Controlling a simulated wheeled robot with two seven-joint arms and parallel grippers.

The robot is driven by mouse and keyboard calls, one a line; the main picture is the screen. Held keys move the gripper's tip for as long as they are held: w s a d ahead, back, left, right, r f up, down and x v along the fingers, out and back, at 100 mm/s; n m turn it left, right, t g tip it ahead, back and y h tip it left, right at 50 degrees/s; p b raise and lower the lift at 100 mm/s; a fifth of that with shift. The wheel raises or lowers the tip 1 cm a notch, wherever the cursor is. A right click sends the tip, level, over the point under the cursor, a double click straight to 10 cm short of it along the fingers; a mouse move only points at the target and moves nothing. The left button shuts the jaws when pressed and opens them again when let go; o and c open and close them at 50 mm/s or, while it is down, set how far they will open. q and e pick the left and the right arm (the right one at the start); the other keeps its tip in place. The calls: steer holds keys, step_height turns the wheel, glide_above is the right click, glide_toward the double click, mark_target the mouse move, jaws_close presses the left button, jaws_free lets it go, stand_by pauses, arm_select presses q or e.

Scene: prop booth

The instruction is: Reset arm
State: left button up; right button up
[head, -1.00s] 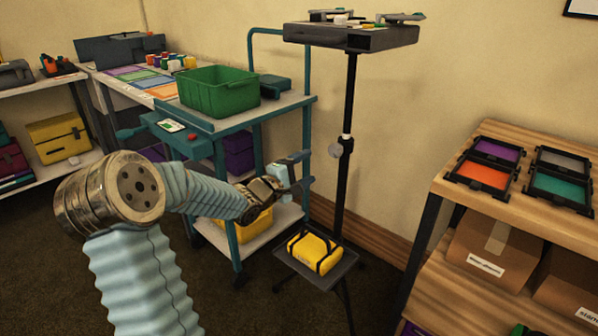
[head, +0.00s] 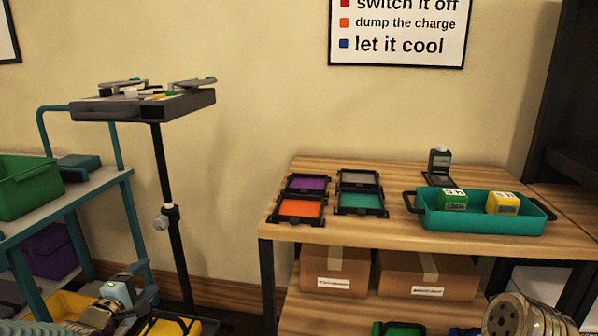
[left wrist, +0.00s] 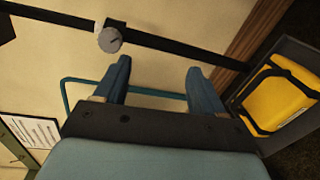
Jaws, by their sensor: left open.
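My left gripper (head: 137,279) is at the lower left of the head view, in front of the teal cart and low beside the black stand pole. In the left wrist view its two blue fingers (left wrist: 158,88) are spread apart with nothing between them. Beyond them are the wall, the stand's pole and a grey knob. Part of a metallic joint of mine (head: 522,316) shows at the bottom right of the head view. My right gripper is not in view.
The black stand (head: 160,180) carries a tray of small parts (head: 140,105). A yellow strapped pack (left wrist: 280,98) lies near my left fingers. A green bin (head: 25,190) sits on the cart. The wooden bench (head: 330,240) holds coloured trays and a teal tray (head: 480,222) with two blocks.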

arm_select(q)
steer(key=s+d+f+m+g+h, duration=0.2)
steer(key=s+d+f+m+g, duration=0.15)
steer(key=d+f, duration=0.7)
steer(key=s+d+f+m+g+h, duration=0.15)
steer(key=d+f+m+g, duration=0.25)
steer(key=d+f, duration=0.65)
steer(key=s+d+f+m+g, duration=0.4)
steer(key=s+f, duration=0.3)
steer(key=s, duration=0.3)
steer(key=s+d+f+m+g, duration=0.4)
steer(key=s+d+f+m, duration=0.1)
steer(key=s, duration=0.5)
step_height(320, 180, down, 2)
steer(key=shift+d+f+y, duration=0.1)
steer(key=shift+d+y, duration=0.25)
steer(key=shift+d, duration=0.15)
